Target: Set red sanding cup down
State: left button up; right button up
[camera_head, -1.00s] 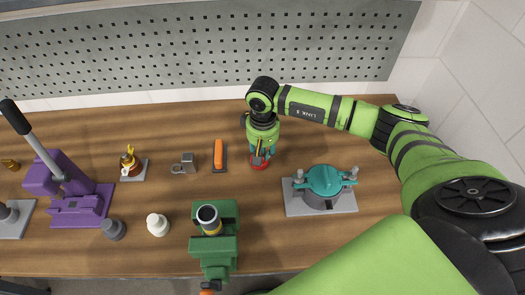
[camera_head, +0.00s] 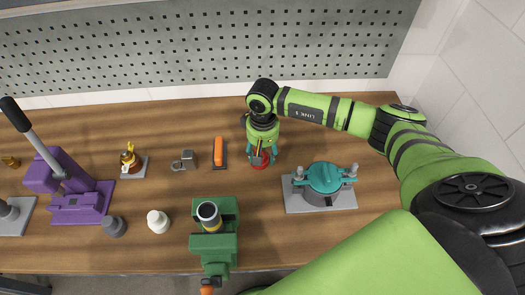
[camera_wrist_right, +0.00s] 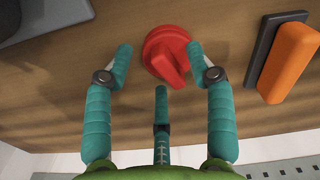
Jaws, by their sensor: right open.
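The red sanding cup (camera_wrist_right: 168,52) rests on the wooden bench in the right wrist view, between and just beyond my fingertips. In the head view the red cup (camera_head: 260,163) shows partly below my right gripper (camera_head: 259,153), whose hand hides some of it. My left gripper is not in view.
An orange-handled block (camera_head: 219,152) lies close left of the cup. A teal-topped fixture on a grey plate (camera_head: 338,200) stands to the right, and a green vise (camera_head: 227,242) in front. A perforated panel (camera_head: 150,50) is behind.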

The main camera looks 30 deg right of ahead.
jog(key=shift+r, duration=0.4)
notch_tip(320, 180, up, 12)
jog(key=b, duration=0.4)
jog(key=shift+f+b, duration=0.25)
jog(key=shift+b, duration=0.1)
